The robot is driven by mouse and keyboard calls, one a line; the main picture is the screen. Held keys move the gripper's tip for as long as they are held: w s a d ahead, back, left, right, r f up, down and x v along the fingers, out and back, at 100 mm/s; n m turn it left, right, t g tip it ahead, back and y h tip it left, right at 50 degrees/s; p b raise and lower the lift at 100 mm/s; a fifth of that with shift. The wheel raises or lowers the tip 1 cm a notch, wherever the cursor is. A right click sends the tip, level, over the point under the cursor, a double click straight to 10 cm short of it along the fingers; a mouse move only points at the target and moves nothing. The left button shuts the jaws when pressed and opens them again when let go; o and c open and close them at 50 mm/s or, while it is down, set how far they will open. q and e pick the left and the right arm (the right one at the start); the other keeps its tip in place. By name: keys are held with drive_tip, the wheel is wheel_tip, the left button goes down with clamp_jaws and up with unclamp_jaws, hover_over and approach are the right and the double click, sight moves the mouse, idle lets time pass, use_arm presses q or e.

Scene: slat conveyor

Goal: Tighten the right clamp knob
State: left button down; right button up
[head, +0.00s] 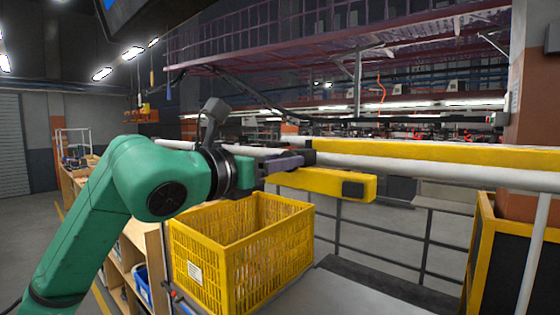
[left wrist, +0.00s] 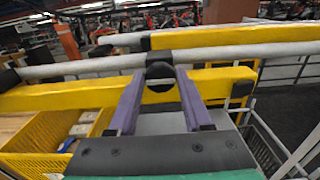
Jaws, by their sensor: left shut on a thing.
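A round black clamp knob (left wrist: 160,76) sits on a black clamp between the white rail and the yellow bar in the left wrist view. My left gripper (left wrist: 160,73) has its two purple fingers on either side of this knob, shut on it. In the head view my left gripper (head: 298,163) reaches in from the left to the rail, and its fingers and wrist hide the knob. Which clamp knob this is cannot be told from these views. My right gripper is not in view.
A yellow bar (head: 318,182) with a black block (head: 353,188) at its end lies along the white rail (head: 430,167). A brick-coloured pillar (head: 533,120) rises at the right.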

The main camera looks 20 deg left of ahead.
use_arm(q)
drive_tip(key=shift+m, duration=0.4)
drive_tip(key=shift+s+d+f+m, duration=0.1)
drive_tip(key=shift+m, duration=4.15)
drive_tip(key=shift+d+f+m, duration=0.1)
drive_tip(key=shift+m, duration=4.15)
drive_tip(key=shift+c, duration=1.6)
unclamp_jaws()
